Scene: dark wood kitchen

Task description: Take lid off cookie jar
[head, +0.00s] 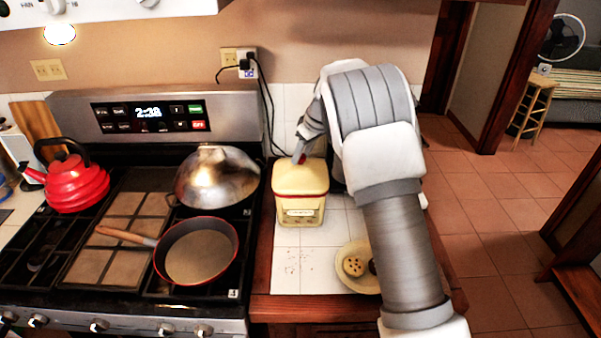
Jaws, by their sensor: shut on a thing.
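The cookie jar (299,212) is a square, pale yellow jar with a label on its front. It stands upright on the white tiled counter, right of the stove. Its yellow lid (299,178) with a red edge sits on top, looking level and seated on the jar. My gripper (299,158) comes down from the upper right to the top middle of the lid. It is shut on what looks like the lid's small red knob, mostly hidden by the fingers.
A plate (361,284) with cookies lies on the counter in front right of the jar, partly behind my arm. The stove on the left holds a frying pan (198,255), a domed wok (215,178) and a red kettle (72,182).

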